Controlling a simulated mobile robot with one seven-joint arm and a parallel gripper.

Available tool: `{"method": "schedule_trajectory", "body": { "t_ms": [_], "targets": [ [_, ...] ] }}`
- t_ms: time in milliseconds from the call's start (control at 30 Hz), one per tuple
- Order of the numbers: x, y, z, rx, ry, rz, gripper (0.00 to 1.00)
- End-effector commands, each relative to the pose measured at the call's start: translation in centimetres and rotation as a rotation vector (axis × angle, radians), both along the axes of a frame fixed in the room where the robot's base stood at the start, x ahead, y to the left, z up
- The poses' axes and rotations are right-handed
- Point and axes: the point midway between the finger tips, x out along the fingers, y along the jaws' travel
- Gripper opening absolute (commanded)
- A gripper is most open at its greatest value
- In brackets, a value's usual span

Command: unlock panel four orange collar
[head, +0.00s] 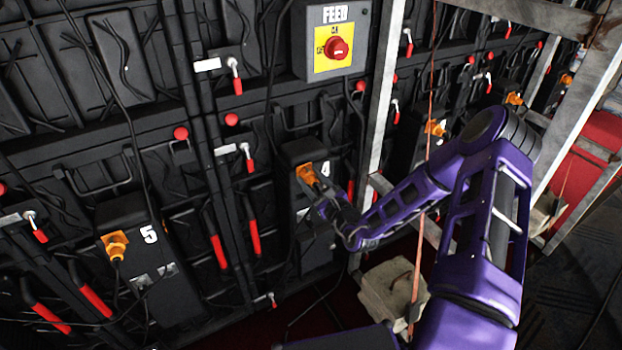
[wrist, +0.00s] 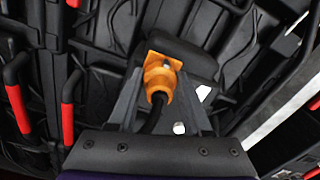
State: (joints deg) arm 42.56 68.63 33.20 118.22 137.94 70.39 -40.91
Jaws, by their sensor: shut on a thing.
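The orange collar (head: 308,175) sits on the front of the black box marked 4 (head: 305,152), on the back of the video wall. In the wrist view the orange collar (wrist: 160,78) lies between the two fingers of my gripper (wrist: 158,85), which are closed on it from both sides. A black cable (wrist: 154,113) comes out of the collar toward me. My gripper in the head view (head: 320,195) reaches panel 4 from the right, and the fingertips are hard to make out there.
Panel 5 (head: 150,235) has a similar orange collar (head: 115,245) at left. A FEED box (head: 335,45) with a red knob is above panel 4. Red-gripped handles (head: 253,238) stick out left of it. A metal post (head: 378,95) and a sandbag (head: 393,292) are close to my arm.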

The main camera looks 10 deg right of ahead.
Motion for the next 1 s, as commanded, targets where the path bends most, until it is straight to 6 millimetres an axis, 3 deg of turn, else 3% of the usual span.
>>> {"method": "schedule_trajectory", "body": {
  "t_ms": [1000],
  "targets": [
    [0.0, 0.15, -0.12, -0.665, -0.216, 0.0, 0.0]
  ]
}}
